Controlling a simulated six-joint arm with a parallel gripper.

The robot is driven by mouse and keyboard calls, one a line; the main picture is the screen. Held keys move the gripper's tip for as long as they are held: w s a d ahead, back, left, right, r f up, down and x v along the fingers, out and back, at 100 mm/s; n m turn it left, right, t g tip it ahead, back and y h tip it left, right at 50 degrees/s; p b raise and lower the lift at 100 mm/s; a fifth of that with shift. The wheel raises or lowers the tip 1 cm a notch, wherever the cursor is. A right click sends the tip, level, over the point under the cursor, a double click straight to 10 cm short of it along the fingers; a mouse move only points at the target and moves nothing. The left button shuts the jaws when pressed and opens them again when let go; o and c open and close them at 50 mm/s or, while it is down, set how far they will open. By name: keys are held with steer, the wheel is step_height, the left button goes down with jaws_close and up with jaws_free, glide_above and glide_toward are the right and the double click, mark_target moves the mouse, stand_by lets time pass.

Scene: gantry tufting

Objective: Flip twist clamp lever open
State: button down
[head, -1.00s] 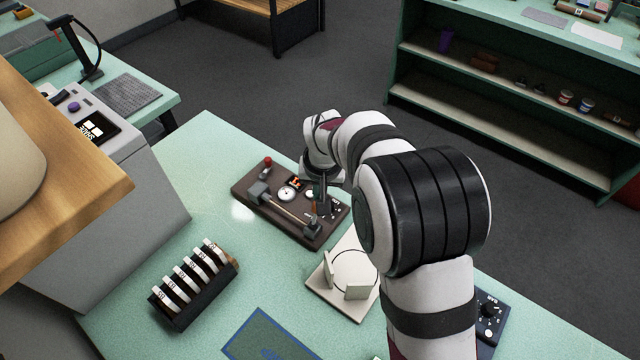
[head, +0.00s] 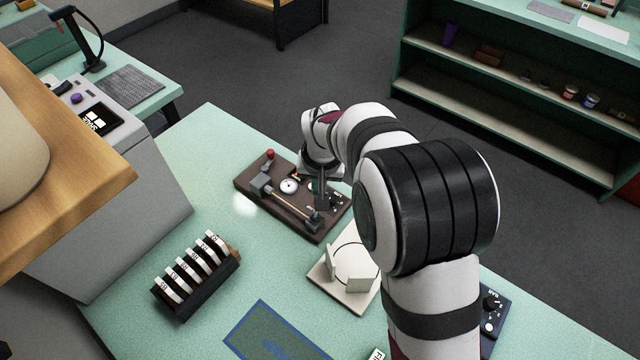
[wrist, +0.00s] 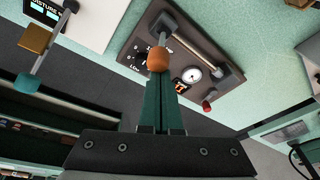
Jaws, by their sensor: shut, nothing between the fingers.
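A dark brown fixture board (head: 247,190) lies on the green table and bears a white dial gauge (head: 289,186), a thin rod (head: 290,207) between two grey blocks and a red ball knob (head: 270,153). My gripper (head: 321,206) points down over the board's right end. In the wrist view its green fingers (wrist: 160,102) are together. A rounded orange knob (wrist: 157,60), apparently the lever's end, shows right at the fingertips; I cannot tell whether they touch.
A cream fixture (head: 330,290) with upright plates stands near the board, in front. A black rack of white numbered pieces (head: 205,290) stands at left. A blue-bordered mat (head: 265,335) lies at the front.

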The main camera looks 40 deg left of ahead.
steer(key=shift+s+r, duration=0.2)
steer(key=shift+s, duration=1.15)
steer(key=shift+w, duration=0.15)
steer(key=shift+w+f, duration=0.35)
steer(key=shift+w, duration=0.25)
steer(key=w+a+r, duration=0.2)
steer(key=w, duration=0.1)
steer(key=s+d+r, duration=0.1)
steer(key=s+r, duration=0.5)
steer(key=s, duration=0.1)
steer(key=shift+s+d, duration=0.3)
steer(key=shift+s, duration=0.05)
steer(key=shift+r, duration=0.1)
